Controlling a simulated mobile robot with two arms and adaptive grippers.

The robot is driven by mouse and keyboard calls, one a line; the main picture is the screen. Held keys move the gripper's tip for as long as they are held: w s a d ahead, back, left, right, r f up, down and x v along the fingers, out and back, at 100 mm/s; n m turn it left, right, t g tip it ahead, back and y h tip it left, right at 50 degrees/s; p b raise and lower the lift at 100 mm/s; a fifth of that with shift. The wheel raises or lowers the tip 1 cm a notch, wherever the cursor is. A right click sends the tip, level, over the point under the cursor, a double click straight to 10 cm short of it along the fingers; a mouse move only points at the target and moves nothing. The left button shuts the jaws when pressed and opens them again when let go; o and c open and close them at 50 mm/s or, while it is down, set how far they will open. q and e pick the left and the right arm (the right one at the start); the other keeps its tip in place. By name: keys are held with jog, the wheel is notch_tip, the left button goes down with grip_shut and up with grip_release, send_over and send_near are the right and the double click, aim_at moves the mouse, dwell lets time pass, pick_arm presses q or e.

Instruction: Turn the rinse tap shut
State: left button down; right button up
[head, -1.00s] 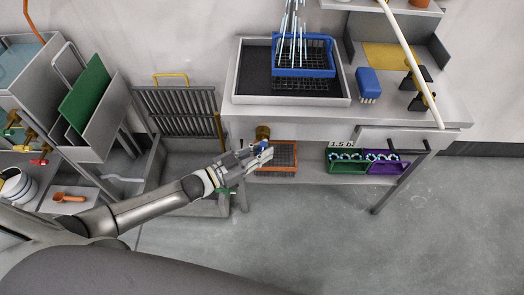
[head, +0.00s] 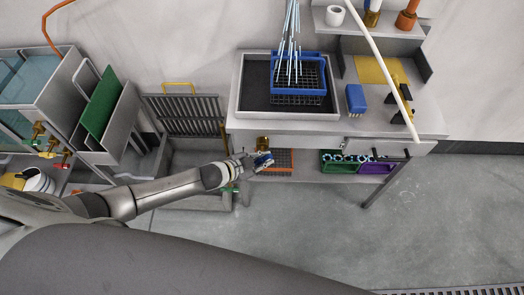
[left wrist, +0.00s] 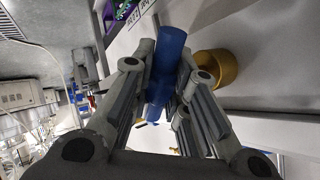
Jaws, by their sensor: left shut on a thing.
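The rinse tap has a brass body (head: 263,143) under the front edge of the steel bench and a blue handle (head: 263,159). My left gripper (head: 256,161) is at the handle, just below the brass body. In the left wrist view the blue handle (left wrist: 170,55) stands between the two fingers, which are shut on it; the brass body (left wrist: 215,68) is to its right. Thin streams of water (head: 291,45) fall into the blue basket (head: 299,88) on the bench. My right gripper is not in view.
The steel bench (head: 420,122) carries the dark sink tray and a blue brush (head: 355,99). Below are an orange-rimmed crate (head: 284,168), a green bin (head: 335,168) and a purple bin (head: 378,168). Other taps (head: 48,150) are at left. The floor at right is clear.

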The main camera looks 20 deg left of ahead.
pick_arm(q)
jog(key=y+p, duration=0.1)
jog(key=p, duration=0.1)
jog(key=m+g+y+p, duration=0.1)
jog(key=y+p, duration=0.1)
jog(key=p, duration=0.1)
jog(key=shift+d+r+m+g+y, duration=0.1)
jog(key=shift+r+m+g+y, duration=0.2)
jog(key=shift+r, duration=0.05)
jog(key=shift+f+m+g+y+p, duration=0.15)
jog(key=shift+m+g+y+p, duration=0.25)
jog(key=shift+y+p, duration=0.6)
jog(key=shift+f+m+g+y+p, duration=0.15)
jog(key=shift+m+g+y+p, duration=0.25)
jog(key=shift+y, duration=0.5)
jog(key=c, duration=1.4)
grip_release()
